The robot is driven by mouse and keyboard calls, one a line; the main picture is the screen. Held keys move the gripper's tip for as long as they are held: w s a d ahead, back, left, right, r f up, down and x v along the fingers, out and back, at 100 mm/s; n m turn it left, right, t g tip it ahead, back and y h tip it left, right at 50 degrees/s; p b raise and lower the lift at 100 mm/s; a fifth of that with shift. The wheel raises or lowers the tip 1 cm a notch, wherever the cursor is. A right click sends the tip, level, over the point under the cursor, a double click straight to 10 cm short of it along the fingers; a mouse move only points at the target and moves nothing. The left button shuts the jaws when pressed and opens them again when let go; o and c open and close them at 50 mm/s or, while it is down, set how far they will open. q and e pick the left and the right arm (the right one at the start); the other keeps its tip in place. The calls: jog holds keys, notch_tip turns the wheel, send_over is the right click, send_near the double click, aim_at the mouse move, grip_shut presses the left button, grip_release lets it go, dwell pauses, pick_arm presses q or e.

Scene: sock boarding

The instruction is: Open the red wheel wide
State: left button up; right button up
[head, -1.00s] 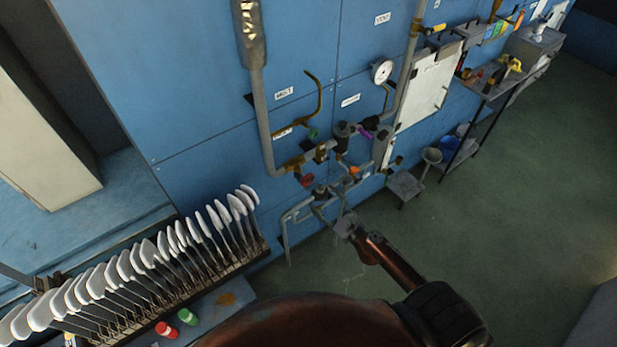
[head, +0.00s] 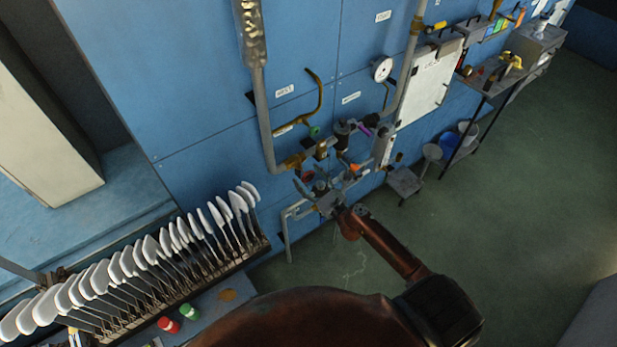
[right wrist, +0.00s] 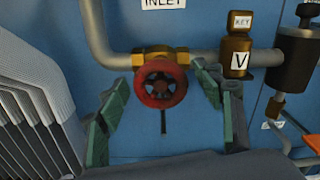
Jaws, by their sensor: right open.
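The red wheel (right wrist: 162,84) is a small round handwheel on a brass valve (right wrist: 160,55) in the grey pipe, below the "INLET" label. My right gripper (head: 320,186) is open and empty in front of the pipework in the head view. In the right wrist view its greenish fingers stand to the left and right of the wheel, with gaps on both sides. I cannot tell how deep the fingertips reach relative to the wheel. In the head view the wheel is mostly hidden by the fingers. My left gripper is not in view.
A brass block marked "V" (right wrist: 239,60) and a dark cylinder (right wrist: 292,65) sit right of the wheel. A rack of white-topped boards (head: 135,265) stands at left, with a red cap (head: 168,325) and green cap (head: 189,311) nearby. The floor (head: 500,200) at right is open.

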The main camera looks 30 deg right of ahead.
jog(key=c, duration=1.2)
jog(key=shift+o, duration=0.2)
